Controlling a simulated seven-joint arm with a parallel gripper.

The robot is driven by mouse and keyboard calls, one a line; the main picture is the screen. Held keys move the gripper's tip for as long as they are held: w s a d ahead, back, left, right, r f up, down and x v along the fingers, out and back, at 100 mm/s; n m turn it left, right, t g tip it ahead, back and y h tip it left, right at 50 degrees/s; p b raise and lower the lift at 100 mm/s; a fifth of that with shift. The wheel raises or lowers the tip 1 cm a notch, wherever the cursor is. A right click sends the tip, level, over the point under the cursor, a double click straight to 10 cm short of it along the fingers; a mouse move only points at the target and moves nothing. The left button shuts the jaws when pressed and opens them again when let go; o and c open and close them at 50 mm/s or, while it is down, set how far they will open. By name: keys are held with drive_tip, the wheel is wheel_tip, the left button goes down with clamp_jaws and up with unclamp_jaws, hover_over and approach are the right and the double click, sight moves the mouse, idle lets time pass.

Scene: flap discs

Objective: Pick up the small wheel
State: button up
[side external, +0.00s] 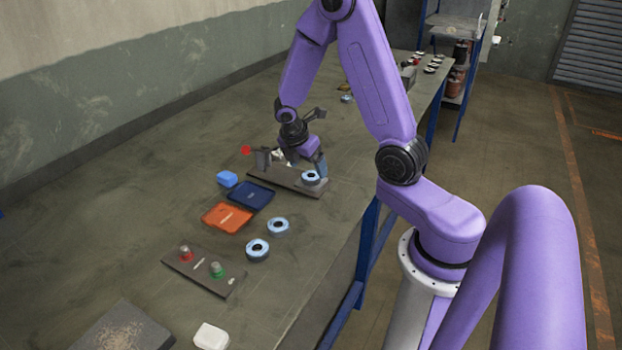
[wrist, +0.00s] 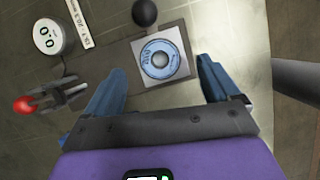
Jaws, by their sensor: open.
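A small light-blue wheel (wrist: 160,59) with a grey centre lies flat on a pale square plate in the wrist view. In the side view a light-blue wheel (side external: 311,177) sits at the right end of a dark flat base (side external: 272,178), close beside my gripper. My gripper (wrist: 161,72) is open, its two blue fingers spread wider than the wheel, with nothing between them touching it. In the side view my gripper (side external: 300,163) is low over the base, and its fingers are partly hidden.
Two more light-blue wheels (side external: 278,227) (side external: 258,250) lie on the bench. A red-tipped clamp (wrist: 30,103), a round dial reading 0.0 (wrist: 47,36) and a dark ball knob (wrist: 145,12) are near the wheel. Orange (side external: 227,217) and dark-blue (side external: 251,195) trays lie nearer the camera.

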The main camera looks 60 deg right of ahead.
sight(310, 171)
drive_tip(key=shift+x, duration=1.85)
drive_tip(key=c, duration=1.3)
